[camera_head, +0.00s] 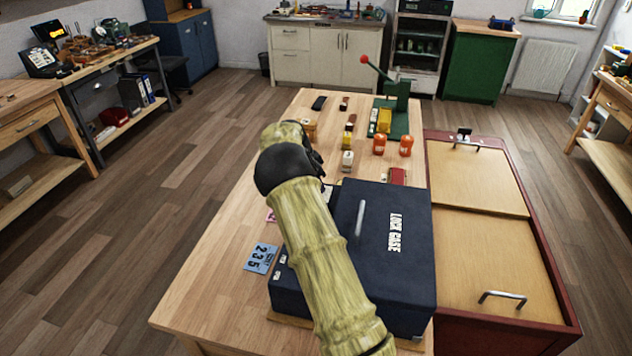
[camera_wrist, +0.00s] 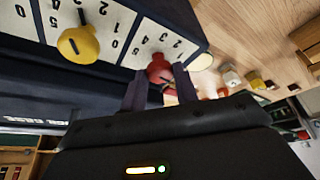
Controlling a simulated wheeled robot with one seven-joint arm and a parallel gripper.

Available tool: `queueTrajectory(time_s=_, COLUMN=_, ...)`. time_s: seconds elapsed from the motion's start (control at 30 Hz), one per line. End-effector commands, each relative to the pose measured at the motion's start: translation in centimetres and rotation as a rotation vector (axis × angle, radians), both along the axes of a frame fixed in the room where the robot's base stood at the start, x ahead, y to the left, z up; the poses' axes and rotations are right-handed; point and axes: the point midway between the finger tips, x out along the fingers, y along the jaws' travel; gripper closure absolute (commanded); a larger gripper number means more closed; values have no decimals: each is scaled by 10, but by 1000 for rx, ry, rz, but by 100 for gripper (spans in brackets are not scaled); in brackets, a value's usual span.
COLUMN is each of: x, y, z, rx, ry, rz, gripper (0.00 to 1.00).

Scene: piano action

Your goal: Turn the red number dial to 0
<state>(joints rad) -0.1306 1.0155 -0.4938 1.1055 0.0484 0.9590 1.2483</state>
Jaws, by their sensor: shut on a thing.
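The dark blue lock case (camera_head: 395,270) sits on the wooden table, with white lettering and a grey handle on its lid. In the wrist view, the red number dial (camera_wrist: 158,66) is on a white number plate on the case's side. My gripper (camera_wrist: 160,80) has its two dark fingers around the red dial, one on each side. Some numbers of that plate show; the fingers hide part of it. I cannot tell which number the red dial points at. A yellow dial (camera_wrist: 78,44) is beside it on its own number plate. In the head view my arm hides the gripper and dials.
A light blue number card (camera_head: 260,258) lies on the table (camera_head: 205,290) left of the case. Orange jars (camera_head: 406,145), small bottles and a green press with a red-knobbed lever (camera_head: 395,95) stand farther back. A red cabinet with wooden panels (camera_head: 490,255) adjoins on the right.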

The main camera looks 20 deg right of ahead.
Motion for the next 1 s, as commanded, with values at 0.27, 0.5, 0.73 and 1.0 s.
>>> queueTrajectory(time_s=0.27, x=1, y=1, z=1, rx=1, ry=-5, rz=2, gripper=50)
queueTrajectory(time_s=0.5, x=0, y=-1, z=1, rx=0, ry=-3, rz=-1, gripper=50)
queueTrajectory(time_s=0.73, x=0, y=7, z=21, rx=0, ry=-5, rz=0, gripper=50)
queueTrajectory(time_s=1.0, x=-3, y=31, z=69, rx=0, ry=-5, rz=6, gripper=50)
